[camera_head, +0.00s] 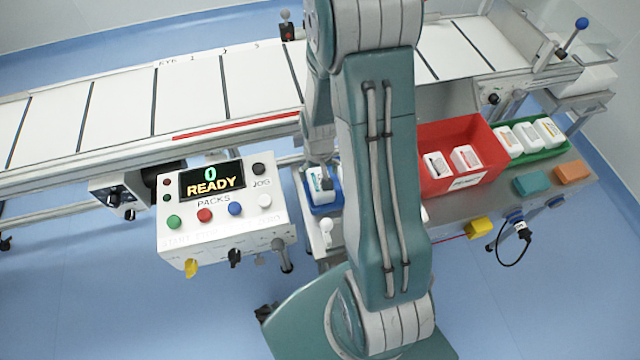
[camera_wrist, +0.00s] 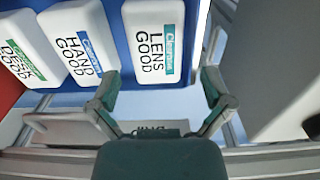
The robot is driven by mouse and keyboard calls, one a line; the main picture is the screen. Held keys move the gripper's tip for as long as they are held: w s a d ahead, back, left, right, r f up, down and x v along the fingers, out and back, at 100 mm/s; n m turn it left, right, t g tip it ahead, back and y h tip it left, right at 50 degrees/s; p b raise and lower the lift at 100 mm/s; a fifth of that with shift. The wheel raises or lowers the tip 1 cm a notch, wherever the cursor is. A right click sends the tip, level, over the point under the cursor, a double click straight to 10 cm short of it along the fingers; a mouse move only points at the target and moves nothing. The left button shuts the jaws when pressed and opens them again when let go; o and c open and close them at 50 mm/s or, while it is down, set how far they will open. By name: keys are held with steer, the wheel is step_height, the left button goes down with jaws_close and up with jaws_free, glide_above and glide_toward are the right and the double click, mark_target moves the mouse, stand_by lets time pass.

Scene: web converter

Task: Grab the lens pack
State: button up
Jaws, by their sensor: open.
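The lens pack (camera_wrist: 154,38) is a white rounded pack with a light blue stripe and the words "LENS GOOD" in the wrist view. It lies in a blue tray (camera_wrist: 111,12). My gripper (camera_wrist: 161,80) is open. Its two fingers reach toward the near end of the lens pack, one to each side; I cannot tell whether they touch it. Beside the lens pack lie the "HAND GOOD" pack (camera_wrist: 76,40) and another white pack with a green stripe (camera_wrist: 20,48). In the head view, my arm hides most of the blue tray (camera_head: 309,200).
A red bin (camera_head: 460,128) holding white packs and a green tray (camera_head: 535,153) with more packs stand right of my arm. The control box (camera_head: 225,215) reading "READY" stands left of the blue tray. A white conveyor (camera_head: 120,110) runs behind.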

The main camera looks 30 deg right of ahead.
mark_target(319, 181)
step_height(319, 181, down, 4)
steer(key=shift+w+r, duration=0.1)
steer(key=shift+r, duration=0.05)
steer(key=shift+d+f, duration=0.4)
steer(key=shift+d, duration=0.05)
steer(key=shift+a, duration=0.35)
steer(key=c, duration=1)
steer(key=shift+d+r, duration=0.1)
steer(key=shift+d, duration=0.05)
